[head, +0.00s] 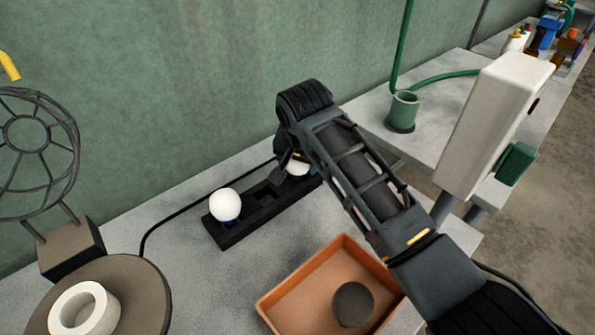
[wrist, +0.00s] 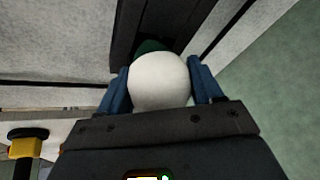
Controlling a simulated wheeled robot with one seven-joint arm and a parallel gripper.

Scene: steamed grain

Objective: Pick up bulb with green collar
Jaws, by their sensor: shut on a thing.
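A white bulb with a green collar (wrist: 160,82) sits between the two blue fingers of my gripper (wrist: 158,78) in the wrist view. The fingers press on both sides of the white globe, and the green collar shows beyond it. In the head view this bulb (head: 298,168) is partly hidden by my gripper (head: 288,165), at the right part of the black rack (head: 238,236). I cannot tell whether its base is clear of the rack. A second white bulb with a blue collar (head: 225,205) stands at the rack's left end.
An orange tray (head: 290,288) holding a dark round thing (head: 353,304) lies in front of the rack. A round brown stand with a white ring (head: 88,310) and a wire-cage fan (head: 38,140) are at left. A green cup (head: 402,110) stands behind my arm.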

